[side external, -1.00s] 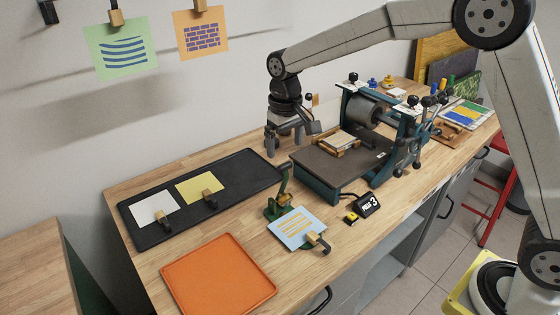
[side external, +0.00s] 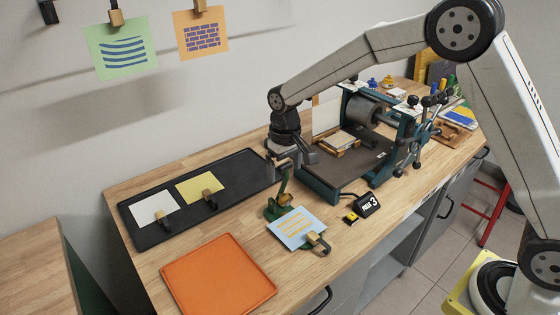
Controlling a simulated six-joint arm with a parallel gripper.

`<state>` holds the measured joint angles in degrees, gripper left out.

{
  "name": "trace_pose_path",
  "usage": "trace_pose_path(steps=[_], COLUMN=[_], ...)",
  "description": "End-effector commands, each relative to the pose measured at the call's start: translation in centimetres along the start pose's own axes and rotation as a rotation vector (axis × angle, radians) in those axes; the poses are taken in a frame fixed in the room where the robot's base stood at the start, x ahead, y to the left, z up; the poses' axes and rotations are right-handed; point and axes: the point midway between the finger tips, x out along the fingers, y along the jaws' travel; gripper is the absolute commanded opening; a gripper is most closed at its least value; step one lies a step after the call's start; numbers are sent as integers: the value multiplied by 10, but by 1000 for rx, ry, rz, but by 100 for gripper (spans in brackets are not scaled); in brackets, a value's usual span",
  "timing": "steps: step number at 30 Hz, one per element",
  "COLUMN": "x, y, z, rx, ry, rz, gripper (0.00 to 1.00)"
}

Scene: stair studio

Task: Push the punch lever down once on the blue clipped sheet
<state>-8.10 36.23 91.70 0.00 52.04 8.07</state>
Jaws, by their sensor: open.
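The blue sheet (side external: 290,222) with yellow-orange lines lies near the bench's front edge. A clip (side external: 317,241) with a wooden block and dark handle grips its lower right corner. The green punch (side external: 273,209) stands at the sheet's upper left edge, its lever (side external: 284,184) raised. My gripper (side external: 283,171) is open, pointing down right at the lever's top. The lever's tip is hidden among the fingers, so I cannot tell whether they touch it. The fingers hold nothing that I can see.
A black tray (side external: 165,228) with white and yellow clipped sheets lies left. An orange tray (side external: 217,275) lies in front. A press (side external: 345,165) stands right of the punch, close to my gripper. A small black counter (side external: 367,204) reads 3. Bare wood surrounds the punch's left side.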

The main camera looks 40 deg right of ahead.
Motion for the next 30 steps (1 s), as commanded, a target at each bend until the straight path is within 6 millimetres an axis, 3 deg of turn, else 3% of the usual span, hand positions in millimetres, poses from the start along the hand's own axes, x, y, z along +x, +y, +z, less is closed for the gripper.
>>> trace_pose_path(steps=[4,10,30], x=[0,0,6], y=[0,0,0], z=[0,0,19], rx=[0,0,0], ry=[0,-1,-4], rz=[0,0,0], gripper=[100,36,36])
